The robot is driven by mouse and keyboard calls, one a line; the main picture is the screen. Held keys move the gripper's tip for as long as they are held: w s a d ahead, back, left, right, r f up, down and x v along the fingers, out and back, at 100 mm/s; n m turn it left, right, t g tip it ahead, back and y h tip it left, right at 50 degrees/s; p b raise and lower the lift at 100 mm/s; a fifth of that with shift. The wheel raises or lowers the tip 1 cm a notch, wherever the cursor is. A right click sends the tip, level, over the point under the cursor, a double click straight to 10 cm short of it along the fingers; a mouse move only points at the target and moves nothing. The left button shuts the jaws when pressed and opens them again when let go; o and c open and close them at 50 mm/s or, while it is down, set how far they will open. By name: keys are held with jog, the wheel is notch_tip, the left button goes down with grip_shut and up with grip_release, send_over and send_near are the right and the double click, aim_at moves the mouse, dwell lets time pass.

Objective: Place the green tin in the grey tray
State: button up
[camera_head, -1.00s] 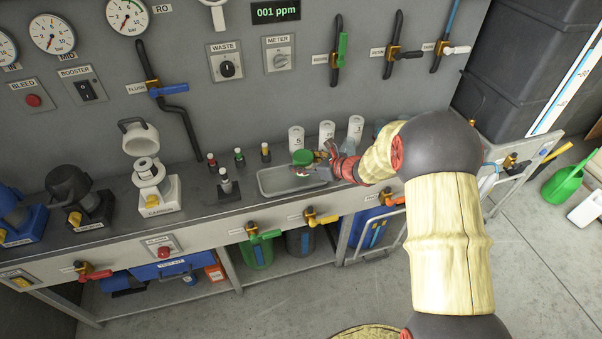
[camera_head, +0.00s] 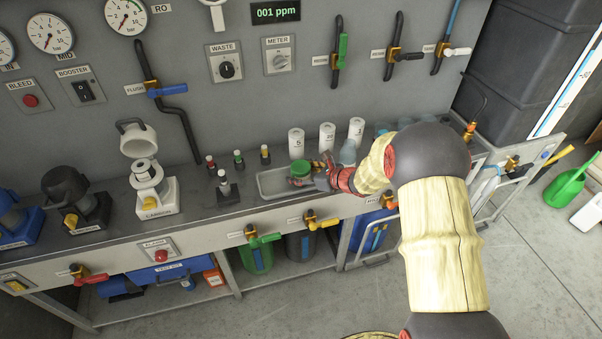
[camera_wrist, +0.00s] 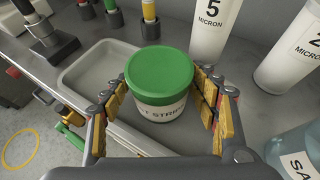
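The green tin (camera_head: 300,169) has a green lid and a pale label; it also shows upright in the wrist view (camera_wrist: 160,75). My gripper (camera_head: 312,174) reaches it from the right, with its yellow-padded fingers (camera_wrist: 162,88) on both sides of the tin, close against it. It appears shut on the tin. The grey tray (camera_head: 268,192) is a shallow rectangle on the bench; it also shows in the wrist view (camera_wrist: 85,75). The tin is at the tray's right part. I cannot tell whether its base touches the tray floor, since the fingers and tin hide it.
White filter cartridges (camera_head: 296,143) stand behind the tin, and a clear bottle (camera_wrist: 298,150) is at the right. Valve handles (camera_head: 262,238) project from the bench front.

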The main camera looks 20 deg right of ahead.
jog(key=shift+o, duration=0.8)
jog(key=shift+r, duration=0.1)
jog(key=shift+r, duration=0.2)
jog(key=p+v, duration=0.4)
jog(key=v, duration=0.8)
jog(key=s+a+r+n+g, duration=0.5)
jog(key=s+a+r+n, duration=1)
jog(key=n, duration=0.1)
jog(key=s+d+r+n+h, duration=0.3)
jog(key=s+n, duration=0.4)
jog(key=s, duration=0.1)
jog(key=s+d+r+n+h, duration=0.3)
jog(key=s+n, duration=0.3)
jog(key=s, duration=0.2)
jog(key=shift+s+d+r+n, duration=0.35)
jog(key=shift+s+r+n, duration=0.05)
jog(key=shift+r, duration=0.25)
